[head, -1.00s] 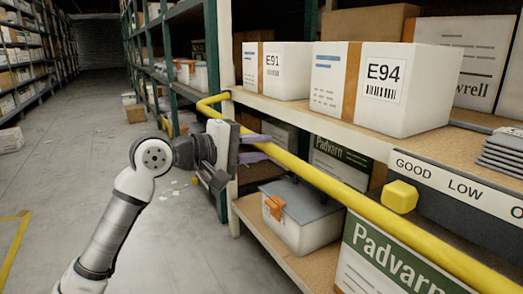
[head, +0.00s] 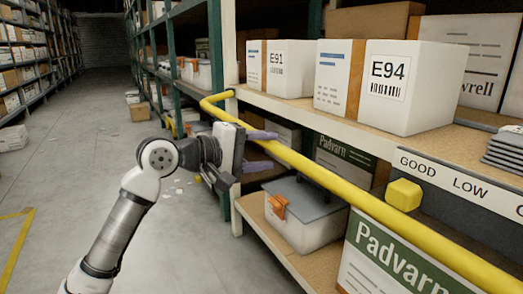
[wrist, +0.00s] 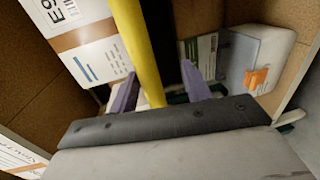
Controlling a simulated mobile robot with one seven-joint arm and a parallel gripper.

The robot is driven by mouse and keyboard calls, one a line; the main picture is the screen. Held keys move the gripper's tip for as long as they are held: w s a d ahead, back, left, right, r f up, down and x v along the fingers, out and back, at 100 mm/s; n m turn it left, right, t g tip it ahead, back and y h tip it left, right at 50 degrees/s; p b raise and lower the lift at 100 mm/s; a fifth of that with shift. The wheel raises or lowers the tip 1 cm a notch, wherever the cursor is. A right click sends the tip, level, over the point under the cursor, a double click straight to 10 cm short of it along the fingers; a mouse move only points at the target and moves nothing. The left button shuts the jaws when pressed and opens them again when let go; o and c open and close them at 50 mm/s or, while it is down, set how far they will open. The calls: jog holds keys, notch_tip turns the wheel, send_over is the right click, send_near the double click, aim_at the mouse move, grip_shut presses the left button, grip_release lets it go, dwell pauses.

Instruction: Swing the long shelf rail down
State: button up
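The long yellow shelf rail (head: 330,182) runs along the rack's front edge, from a bent end at the far upright to the lower right. It also shows in the wrist view (wrist: 139,50). My gripper (head: 261,150) is at the rail's far part. Its two purple fingers are open, one above and one below the rail in the head view. In the wrist view the rail passes between the fingers (wrist: 157,90), nearer the left one, with a clear gap to the right one. Whether the left finger touches the rail is unclear.
White boxes E91 (head: 283,68) and E94 (head: 412,87) stand on the shelf above the rail. A lidded bin (head: 300,225) and a Padvarn box (head: 390,258) sit below. A yellow knob (head: 404,195) is beside the rail. The aisle floor (head: 85,170) at left is mostly clear.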

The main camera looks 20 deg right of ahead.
dwell(0.3)
jog(key=s+a+r+p, duration=0.1)
jog(key=a+r+p, duration=0.1)
jog(key=a, duration=1.1)
jog(key=shift+a+p, duration=0.3)
jog(key=shift+p, duration=0.35)
jog(key=shift+r, duration=0.1)
